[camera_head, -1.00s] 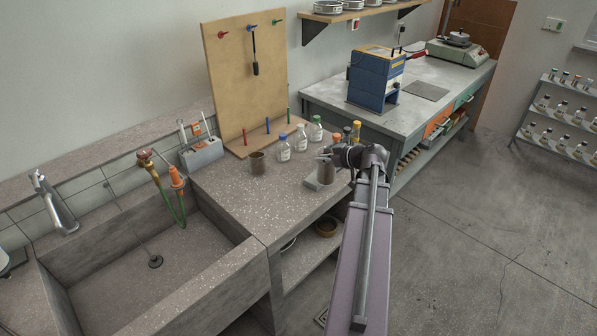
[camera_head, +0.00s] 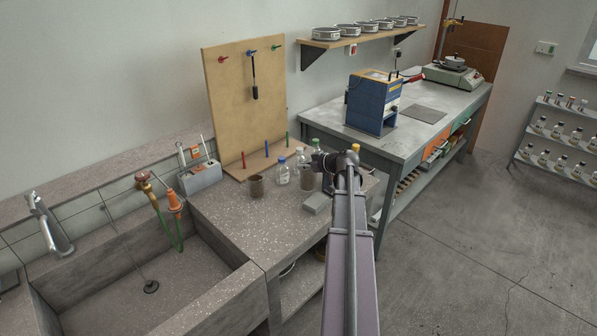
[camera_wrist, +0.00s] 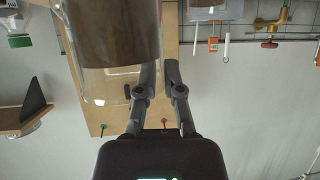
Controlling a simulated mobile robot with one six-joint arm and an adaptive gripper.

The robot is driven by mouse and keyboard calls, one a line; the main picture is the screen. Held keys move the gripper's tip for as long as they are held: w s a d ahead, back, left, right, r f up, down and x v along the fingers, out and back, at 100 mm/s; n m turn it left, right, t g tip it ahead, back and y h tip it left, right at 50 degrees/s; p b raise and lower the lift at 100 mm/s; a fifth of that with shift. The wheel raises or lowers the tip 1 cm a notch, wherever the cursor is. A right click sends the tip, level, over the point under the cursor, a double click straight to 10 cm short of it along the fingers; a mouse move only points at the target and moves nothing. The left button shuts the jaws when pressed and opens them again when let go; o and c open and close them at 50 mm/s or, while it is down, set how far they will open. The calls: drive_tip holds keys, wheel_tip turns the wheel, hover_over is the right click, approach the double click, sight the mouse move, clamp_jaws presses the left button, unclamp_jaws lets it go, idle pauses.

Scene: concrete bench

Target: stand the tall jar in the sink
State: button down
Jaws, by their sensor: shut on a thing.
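The tall jar (camera_head: 307,179), clear glass with brown contents, is held at the end of my arm above the bench, right of the blue-capped bottle. In the wrist view the jar (camera_wrist: 112,30) fills the upper left, cut by the top edge. My gripper (camera_head: 333,162) is shut on it; in the wrist view its fingers (camera_wrist: 160,75) reach up to the jar's right side, and their exact contact is hard to see. The stone sink (camera_head: 95,290) is at the lower left, its basin empty with a dark drain.
A blue-capped bottle (camera_head: 282,173) and other bottles stand behind. A grey block (camera_head: 317,204) lies near the bench edge. A tap (camera_head: 48,222) and an orange fitting with green hose (camera_head: 175,203) rise at the sink's back.

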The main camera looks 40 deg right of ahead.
sight(299, 162)
drive_tip(key=shift+w+d+f, duration=0.1)
drive_tip(key=shift+w+d, duration=0.05)
drive_tip(key=shift+w, duration=0.45)
drive_tip(key=shift+w+d, duration=0.15)
drive_tip(key=shift+w, duration=0.55)
drive_tip(key=shift+w+d, duration=0.15)
drive_tip(key=shift+w, duration=0.15)
drive_tip(key=shift+w+f+b, duration=0.25)
drive_tip(key=shift+f+b, duration=1.6)
drive_tip(key=shift+b, duration=0.05)
drive_tip(key=shift+f, duration=0.15)
drive_tip(key=c, duration=0.8)
unclamp_jaws()
drive_tip(key=shift+o, duration=0.2)
drive_tip(key=shift+r, duration=0.2)
